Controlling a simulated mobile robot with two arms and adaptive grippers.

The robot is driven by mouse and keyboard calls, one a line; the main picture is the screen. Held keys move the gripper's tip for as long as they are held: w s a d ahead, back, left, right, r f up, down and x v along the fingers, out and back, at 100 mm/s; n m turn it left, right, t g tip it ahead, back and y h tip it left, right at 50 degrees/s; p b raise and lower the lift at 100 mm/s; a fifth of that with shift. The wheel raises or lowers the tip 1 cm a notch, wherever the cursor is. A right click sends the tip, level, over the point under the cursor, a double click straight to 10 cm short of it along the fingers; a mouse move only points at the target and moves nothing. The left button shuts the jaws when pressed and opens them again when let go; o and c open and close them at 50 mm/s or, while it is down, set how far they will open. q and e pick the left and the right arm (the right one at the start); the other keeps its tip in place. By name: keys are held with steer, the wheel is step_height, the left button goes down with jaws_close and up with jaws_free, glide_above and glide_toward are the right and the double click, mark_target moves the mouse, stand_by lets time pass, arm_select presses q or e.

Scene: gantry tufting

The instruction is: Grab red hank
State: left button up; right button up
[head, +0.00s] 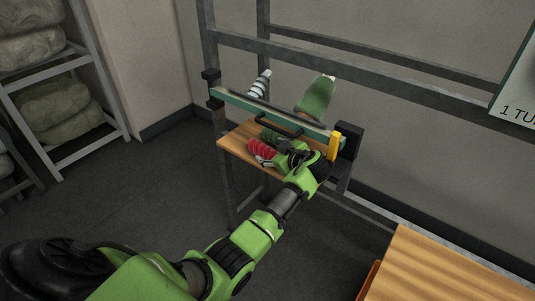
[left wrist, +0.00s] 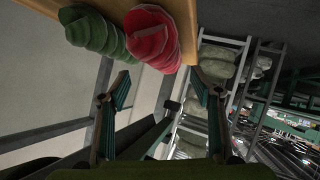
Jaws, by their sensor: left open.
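The red hank (head: 261,149) lies on the small wooden shelf (head: 233,143) in the head view, at the shelf's front left part. In the left wrist view the red hank (left wrist: 152,38) shows at the top, beyond the gap between my fingers. My left gripper (head: 281,159) is just right of the red hank. It is open, and no thing shows between its fingers (left wrist: 160,90) in the left wrist view. My arm and gripper hide the right part of the shelf. My right gripper is not in view.
A green hank (head: 270,136) lies right behind the red one, close against it. A green rail (head: 240,103) with a dark handle runs behind the shelf. A green cone (head: 315,98), a striped spool (head: 259,84) and a yellow upright piece (head: 334,145) stand around it.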

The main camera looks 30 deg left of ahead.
mark_target(267, 152)
arm_select(q)
steer(key=shift+s+f+p+x, duration=0.1)
steer(key=shift+f+p+x, duration=0.05)
steer(key=shift+x, duration=0.7)
steer(key=shift+s+f+p+x, duration=0.1)
steer(key=shift+p+x, duration=0.05)
steer(key=shift+x, duration=0.7)
steer(key=shift+s+f+p+x, duration=0.1)
steer(key=shift+f+p+x, duration=0.05)
steer(key=shift+x, duration=0.75)
steer(key=shift+d, duration=0.15)
steer(key=c, duration=1.2)
